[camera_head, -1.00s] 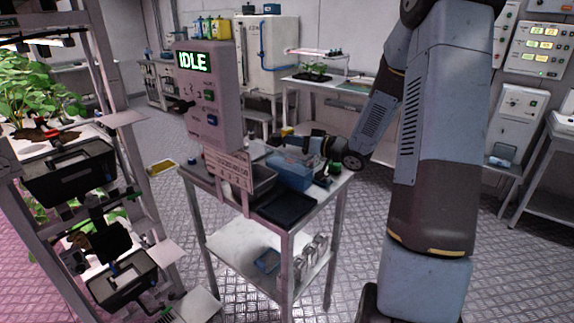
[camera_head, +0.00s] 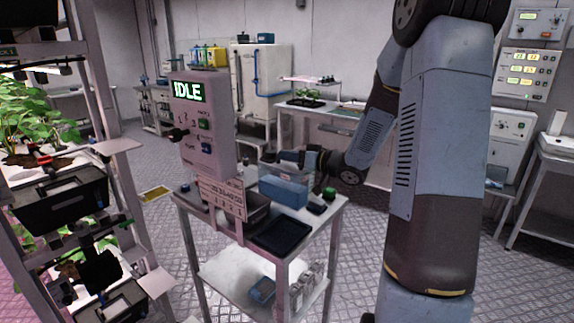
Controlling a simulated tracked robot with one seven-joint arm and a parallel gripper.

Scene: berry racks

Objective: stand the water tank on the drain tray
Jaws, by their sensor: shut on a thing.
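My gripper (camera_head: 284,157) reaches in from the right above the far side of a small cart. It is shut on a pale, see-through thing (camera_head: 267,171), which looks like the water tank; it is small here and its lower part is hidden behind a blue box. I cannot see whether its base touches anything. A shallow black tray (camera_head: 283,238), which looks like the drain tray, lies empty at the cart's front corner, nearer the camera than my gripper.
The blue box (camera_head: 284,192) stands on the cart between my gripper and the black tray. A control box reading IDLE (camera_head: 205,125) rises at the cart's left. A green knob (camera_head: 329,193) is at the right. A plant rack (camera_head: 105,130) stands at far left.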

